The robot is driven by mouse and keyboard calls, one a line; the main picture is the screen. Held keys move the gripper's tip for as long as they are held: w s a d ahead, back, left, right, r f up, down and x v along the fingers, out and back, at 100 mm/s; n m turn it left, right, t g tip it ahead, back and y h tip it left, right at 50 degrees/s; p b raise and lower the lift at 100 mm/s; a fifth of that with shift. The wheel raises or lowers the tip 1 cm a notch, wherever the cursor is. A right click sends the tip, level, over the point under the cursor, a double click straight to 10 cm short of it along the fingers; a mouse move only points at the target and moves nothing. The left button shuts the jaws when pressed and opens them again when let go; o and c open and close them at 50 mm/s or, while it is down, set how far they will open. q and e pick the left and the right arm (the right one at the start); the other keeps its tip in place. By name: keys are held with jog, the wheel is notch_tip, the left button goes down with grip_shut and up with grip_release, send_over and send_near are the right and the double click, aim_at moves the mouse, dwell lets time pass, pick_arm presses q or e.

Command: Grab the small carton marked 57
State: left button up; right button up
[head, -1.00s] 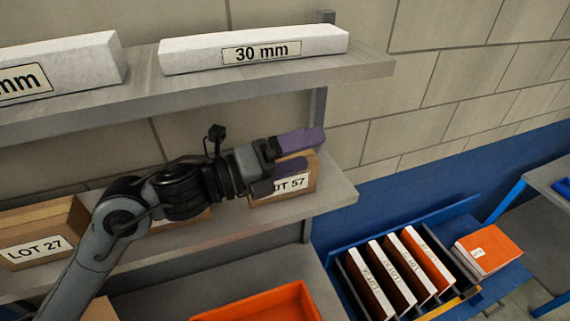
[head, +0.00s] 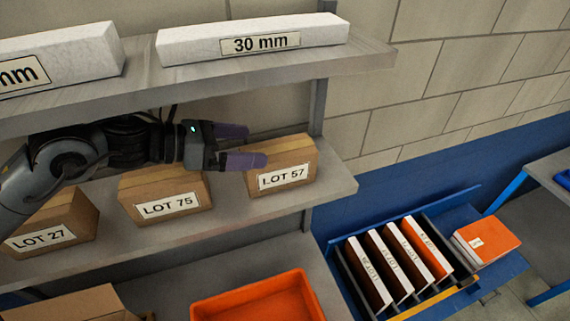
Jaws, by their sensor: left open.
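The small carton marked LOT 57 (head: 283,159) is a brown box with a white label, standing upright near the right end of the middle shelf (head: 240,220). My left gripper (head: 256,146) comes in from the left above that shelf, with two purple fingers pointing right. It is open, and nothing shows between its fingers. The nearer finger overlaps the carton's upper left edge in the picture; I cannot tell whether they touch. My right gripper is not in view.
Cartons marked LOT 75 (head: 167,207) and LOT 27 (head: 42,238) stand further left on the same shelf. A white block marked 30 mm (head: 180,43) lies on the upper shelf (head: 130,83). An orange bin (head: 230,308) sits below. A rack of binders (head: 395,266) stands at right.

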aim_at(269, 151)
pick_arm(q)
jog(key=shift+w+d+f+m+g+p, duration=0.25)
jog(key=shift+d+f+m+p, duration=0.15)
jog(key=shift+d+f+m, duration=0.15)
jog(key=shift+w+d+f+m+g+p, duration=0.25)
jog(key=shift+d+f+m+p, duration=0.15)
jog(key=shift+d+f+m, duration=0.1)
jog(key=shift+w+d+f, duration=0.15)
jog(key=shift+d+f, duration=0.2)
jog(key=shift+d, duration=0.1)
jog(key=shift+c, duration=0.5)
jog(key=c, duration=1.2)
jog(key=shift+c, duration=0.5)
